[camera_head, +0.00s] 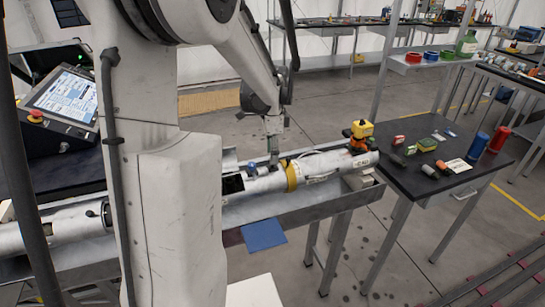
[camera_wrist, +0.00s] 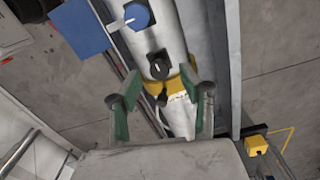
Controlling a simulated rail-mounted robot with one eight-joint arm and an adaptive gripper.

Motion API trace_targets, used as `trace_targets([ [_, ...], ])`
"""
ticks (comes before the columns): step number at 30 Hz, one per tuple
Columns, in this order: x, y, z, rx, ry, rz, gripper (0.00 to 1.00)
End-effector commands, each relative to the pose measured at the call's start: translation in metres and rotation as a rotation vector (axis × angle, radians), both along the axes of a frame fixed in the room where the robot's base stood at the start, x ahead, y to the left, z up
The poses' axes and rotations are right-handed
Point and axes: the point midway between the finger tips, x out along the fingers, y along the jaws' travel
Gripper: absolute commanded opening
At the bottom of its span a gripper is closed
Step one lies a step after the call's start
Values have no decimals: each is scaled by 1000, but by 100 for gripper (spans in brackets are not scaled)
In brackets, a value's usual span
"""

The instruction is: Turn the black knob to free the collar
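A white cylindrical tube (camera_head: 265,184) lies in a long grey metal trough. A yellow collar (camera_head: 291,176) goes around it and also shows in the wrist view (camera_wrist: 187,84). In the wrist view, the black knob (camera_wrist: 158,67) stands on the tube beside the collar. My gripper (camera_wrist: 160,77) is open, with its two green-padded fingers apart and the knob seen between and just beyond their tips. I cannot tell if either finger touches it. In the head view, my gripper (camera_head: 273,153) points down over the tube, and the knob is hard to make out.
A blue knob (camera_wrist: 137,15) with a white lever sits farther along the tube. A yellow and black device (camera_head: 360,134) is near the tube's right end. A dark side table (camera_head: 440,190) holds several small items and blue and red cylinders. A blue sheet (camera_head: 263,235) is at the trough's front.

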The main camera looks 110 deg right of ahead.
Motion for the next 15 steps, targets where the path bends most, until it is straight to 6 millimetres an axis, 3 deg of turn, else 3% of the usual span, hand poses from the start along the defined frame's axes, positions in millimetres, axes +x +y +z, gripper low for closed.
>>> trace_targets([
  [6,0,0,-17,0,0,0,40],
  [15,0,0,-19,0,0,0,40],
])
